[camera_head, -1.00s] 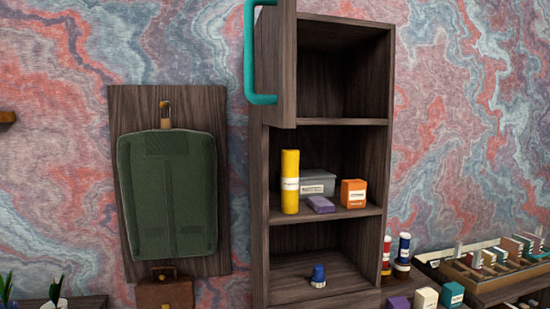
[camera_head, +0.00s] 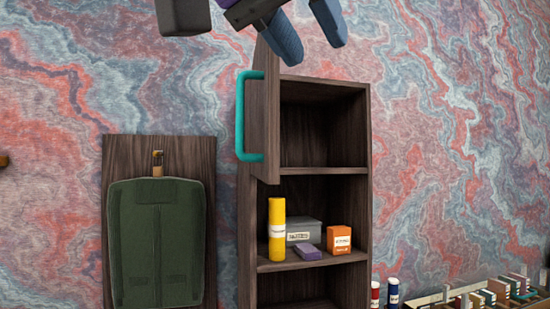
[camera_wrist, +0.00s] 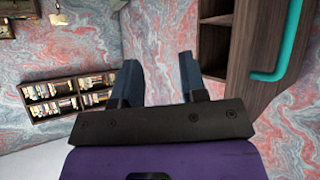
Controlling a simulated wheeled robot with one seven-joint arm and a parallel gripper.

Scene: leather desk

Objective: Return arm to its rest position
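My gripper (camera_head: 315,48) shows at the top of the head view, above the dark wooden cabinet (camera_head: 368,190). Its two blue fingers point down and stand apart. In the wrist view the fingers (camera_wrist: 159,62) are also spread, with nothing between them. Most of my arm is out of frame.
The cabinet's upper door (camera_head: 263,130) is swung open, with its teal handle (camera_head: 240,115) at left. A yellow cylinder (camera_head: 277,232), grey box (camera_head: 304,230), purple block (camera_head: 308,253) and orange box (camera_head: 339,239) stand on a shelf. A green bag (camera_head: 156,245) hangs at left.

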